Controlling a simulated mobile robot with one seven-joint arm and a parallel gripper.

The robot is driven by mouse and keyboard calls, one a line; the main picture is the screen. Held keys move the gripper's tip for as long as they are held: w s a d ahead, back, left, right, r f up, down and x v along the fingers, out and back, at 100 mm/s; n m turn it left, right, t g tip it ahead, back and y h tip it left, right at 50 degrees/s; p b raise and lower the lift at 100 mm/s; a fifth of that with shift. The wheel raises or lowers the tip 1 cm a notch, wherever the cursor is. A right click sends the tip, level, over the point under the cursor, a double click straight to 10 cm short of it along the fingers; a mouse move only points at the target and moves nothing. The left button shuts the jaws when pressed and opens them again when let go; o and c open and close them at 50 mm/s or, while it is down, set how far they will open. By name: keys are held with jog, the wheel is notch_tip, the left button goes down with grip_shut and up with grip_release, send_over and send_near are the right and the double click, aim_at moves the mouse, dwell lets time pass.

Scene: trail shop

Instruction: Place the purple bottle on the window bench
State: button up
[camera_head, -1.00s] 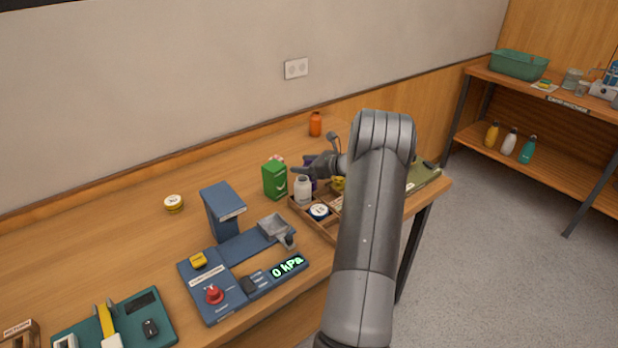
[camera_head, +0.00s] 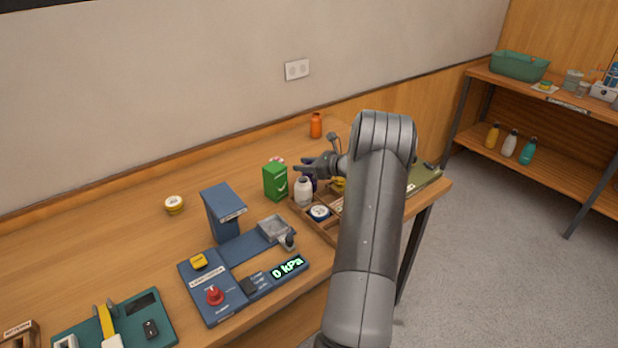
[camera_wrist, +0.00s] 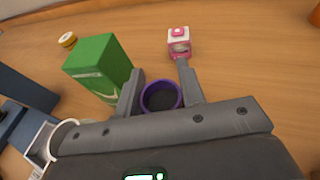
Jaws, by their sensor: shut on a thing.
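The purple bottle (camera_wrist: 160,97) is between the two fingers of my gripper (camera_wrist: 160,92) in the wrist view, seen from above as a purple ring with a dark middle. The fingers are shut on it. In the head view, my gripper (camera_head: 318,168) is over the wooden tray, and only a dark purple strip of the bottle (camera_head: 313,184) shows below it, behind the white bottle (camera_head: 303,192). I cannot tell whether the bottle still touches the tray. No window bench can be identified in these views.
A green box (camera_head: 275,181) stands close to the left, with a pink-and-white item (camera_wrist: 179,42) behind. The wooden tray (camera_head: 328,232) also holds a round tin (camera_head: 319,212). A blue gauge device (camera_head: 228,293) and an orange bottle (camera_head: 316,125) stand on the table. A shelf (camera_head: 545,165) is at right.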

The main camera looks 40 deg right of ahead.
jog(key=shift+f, duration=0.2)
jog(key=shift+r, duration=0.55)
grip_shut()
notch_tip(320, 180, up, 3)
jog(key=shift+r, duration=0.1)
jog(key=s+d+r, duration=0.6)
jog(key=s+r, duration=0.1)
jog(key=s, duration=0.3)
jog(key=w+a+r+m+h, duration=0.1)
jog(key=w+a+r, duration=0.3)
jog(key=a+r, duration=0.55)
jog(key=w+a+r+m+h, duration=0.1)
jog(key=w+a+r, duration=0.45)
jog(key=a, duration=0.75)
jog(key=s+a+r+m+h, duration=0.1)
jog(key=s+a+r, duration=0.2)
jog(key=a, duration=0.8)
jog(key=s+a+r+m+t+h, duration=0.1)
jog(key=a+r, duration=0.4)
jog(key=a, duration=0.7)
jog(key=shift+s+a+r+m+h, duration=0.2)
jog(key=shift+s+r+m+h, duration=0.15)
jog(key=shift+s+h, duration=0.6)
jog(key=shift+s+y, duration=0.25)
